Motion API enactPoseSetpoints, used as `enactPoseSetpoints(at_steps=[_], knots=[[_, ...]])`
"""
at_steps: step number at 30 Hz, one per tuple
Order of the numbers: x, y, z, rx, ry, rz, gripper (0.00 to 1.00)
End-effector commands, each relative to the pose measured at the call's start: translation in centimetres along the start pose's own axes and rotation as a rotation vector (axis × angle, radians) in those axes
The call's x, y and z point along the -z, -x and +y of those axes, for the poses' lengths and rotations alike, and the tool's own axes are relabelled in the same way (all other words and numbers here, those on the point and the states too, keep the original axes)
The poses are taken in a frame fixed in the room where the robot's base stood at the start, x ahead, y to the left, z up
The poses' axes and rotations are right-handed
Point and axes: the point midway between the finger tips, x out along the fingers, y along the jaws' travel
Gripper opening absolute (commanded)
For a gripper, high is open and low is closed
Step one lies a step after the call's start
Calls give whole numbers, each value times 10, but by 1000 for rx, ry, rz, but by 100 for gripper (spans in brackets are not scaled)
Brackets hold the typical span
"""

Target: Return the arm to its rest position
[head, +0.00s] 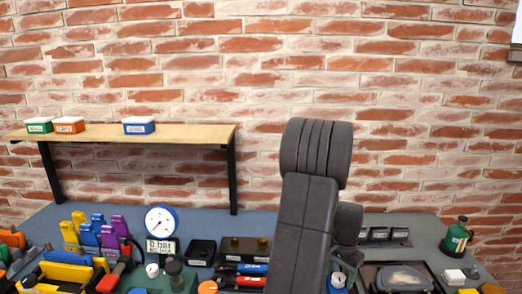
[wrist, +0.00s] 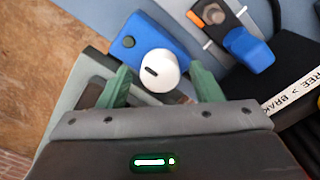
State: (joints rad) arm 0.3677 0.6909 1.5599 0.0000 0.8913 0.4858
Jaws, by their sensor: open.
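My gripper (wrist: 162,92) shows in the wrist view with its two green fingers spread apart and nothing held between them. A white round knob (wrist: 159,71) on a blue block (wrist: 133,45) lies just beyond the fingertips, seen between them. I cannot tell whether the fingers touch it. In the head view my dark arm stands up at the middle right and hides part of the bench; the gripper itself does not show there.
The blue-grey bench (head: 265,213) is crowded with devices, including a gauge (head: 161,221), yellow blocks (head: 65,272) and a green bottle (head: 456,238). A wooden shelf (head: 190,134) with small labelled boxes is on the brick wall. A blue-handled part (wrist: 250,50) lies at upper right.

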Motion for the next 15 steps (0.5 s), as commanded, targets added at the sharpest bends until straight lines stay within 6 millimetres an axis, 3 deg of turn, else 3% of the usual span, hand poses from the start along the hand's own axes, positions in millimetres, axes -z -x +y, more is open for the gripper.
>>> enactPoseSetpoints(at_steps=[8, 15], knots=[[1, 8, 0, 2, -2, 4, 59], [1, 48, -1, 3, -4, 6, 59]])
